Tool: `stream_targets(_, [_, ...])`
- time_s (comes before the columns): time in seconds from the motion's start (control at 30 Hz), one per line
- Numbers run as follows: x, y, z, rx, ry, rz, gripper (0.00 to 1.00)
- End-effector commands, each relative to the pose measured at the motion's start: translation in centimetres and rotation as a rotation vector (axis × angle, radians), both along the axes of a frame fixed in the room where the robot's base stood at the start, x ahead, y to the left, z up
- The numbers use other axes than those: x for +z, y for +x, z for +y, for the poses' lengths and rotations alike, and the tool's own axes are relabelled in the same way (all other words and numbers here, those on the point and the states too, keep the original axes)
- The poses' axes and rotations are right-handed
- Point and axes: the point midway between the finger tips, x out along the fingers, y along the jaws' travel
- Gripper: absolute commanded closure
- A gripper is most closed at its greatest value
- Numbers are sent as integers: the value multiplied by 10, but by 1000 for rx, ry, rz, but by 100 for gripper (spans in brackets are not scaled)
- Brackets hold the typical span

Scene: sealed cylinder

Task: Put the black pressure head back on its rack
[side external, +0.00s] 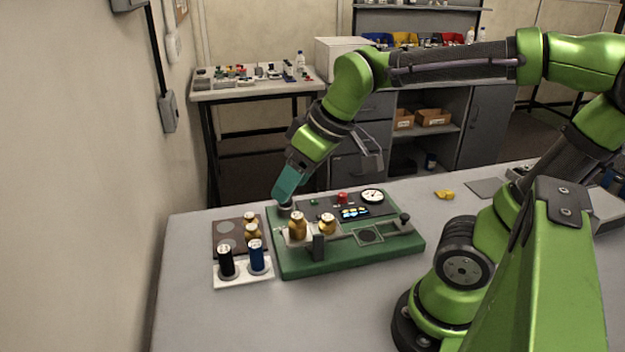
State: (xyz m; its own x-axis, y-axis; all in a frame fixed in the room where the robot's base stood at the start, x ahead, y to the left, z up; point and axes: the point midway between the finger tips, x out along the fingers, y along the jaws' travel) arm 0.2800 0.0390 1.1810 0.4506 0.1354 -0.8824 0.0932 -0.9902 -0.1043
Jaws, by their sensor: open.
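A black cylinder, which looks like the black pressure head (226,262), stands upright on the left of a white rack (243,282). A similar blue head (257,257) stands upright to its right on the same rack. My gripper (286,198), with a teal finger, points down over the back left corner of the green test base (345,263). It is open, behind and to the right of the two heads and apart from them. A small grey round part (285,211) sits just under the fingertip. Whether they touch cannot be told.
Brass parts stand on a dark tray (225,244) behind the rack and on a pale plate on the base (298,228). The base carries a red knob (342,197), a gauge (372,196) and a lever (404,219). The table front is clear.

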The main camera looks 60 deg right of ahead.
Motion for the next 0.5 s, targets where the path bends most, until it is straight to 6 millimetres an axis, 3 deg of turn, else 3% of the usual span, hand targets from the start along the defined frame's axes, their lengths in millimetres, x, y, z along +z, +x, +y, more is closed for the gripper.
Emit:
stream_targets(0.1, [-1,-27,-4,-195,130,-58,41])
stream_targets(0.2, [-4,-38,-6,-299,209,-82,41])
stream_targets(0.5, [-6,-44,-7,-362,257,-92,41])
